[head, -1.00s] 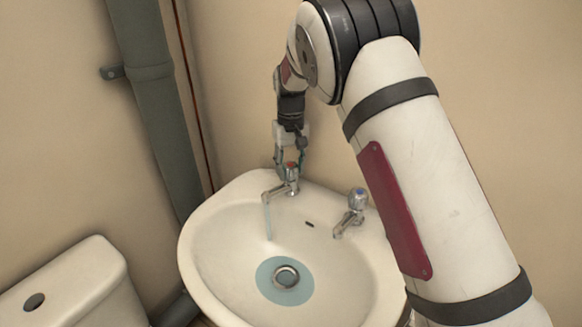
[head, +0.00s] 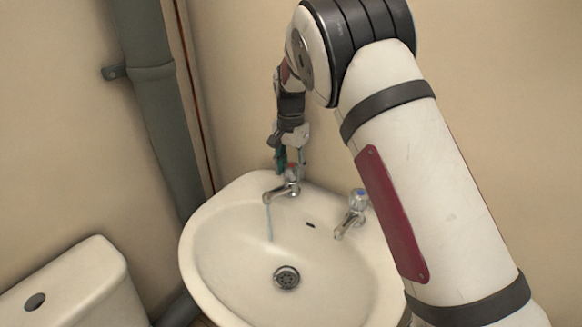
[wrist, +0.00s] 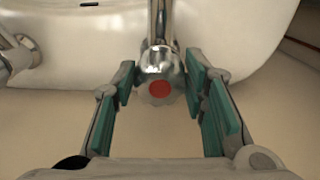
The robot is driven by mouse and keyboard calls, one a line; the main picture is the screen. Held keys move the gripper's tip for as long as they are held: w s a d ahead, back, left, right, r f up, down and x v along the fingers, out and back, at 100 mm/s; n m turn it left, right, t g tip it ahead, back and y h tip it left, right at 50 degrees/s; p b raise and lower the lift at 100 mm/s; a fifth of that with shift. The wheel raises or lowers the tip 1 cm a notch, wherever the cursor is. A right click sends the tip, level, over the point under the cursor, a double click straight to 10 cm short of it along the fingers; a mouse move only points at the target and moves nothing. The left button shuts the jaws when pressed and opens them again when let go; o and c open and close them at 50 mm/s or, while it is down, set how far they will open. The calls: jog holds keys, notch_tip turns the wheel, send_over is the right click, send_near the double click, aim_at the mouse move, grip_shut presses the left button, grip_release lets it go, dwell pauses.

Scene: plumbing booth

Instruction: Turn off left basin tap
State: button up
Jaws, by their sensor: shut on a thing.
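The left basin tap (head: 283,190) is chrome with a red-marked head and stands on the back left of the white basin (head: 215,250). A thin stream of water (head: 269,222) runs from its spout. My gripper (head: 290,164) comes down on the tap head from above. In the wrist view the red-dotted head (wrist: 160,89) sits between the green finger pads of my gripper (wrist: 161,82), and the gripper is shut on it. In the head view the fingers partly hide the head.
A second tap (head: 352,213) with a blue mark stands to the right on the basin. The drain (head: 287,277) lies bare in the bowl. A grey pipe (head: 160,110) and a white cistern (head: 70,285) are on the left. The wall is close behind the taps.

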aim_at(291, 166)
jog(key=shift+m, duration=1.2)
jog(key=o, duration=1.2)
jog(key=shift+c, duration=0.2)
notch_tip(291, 166, up, 12)
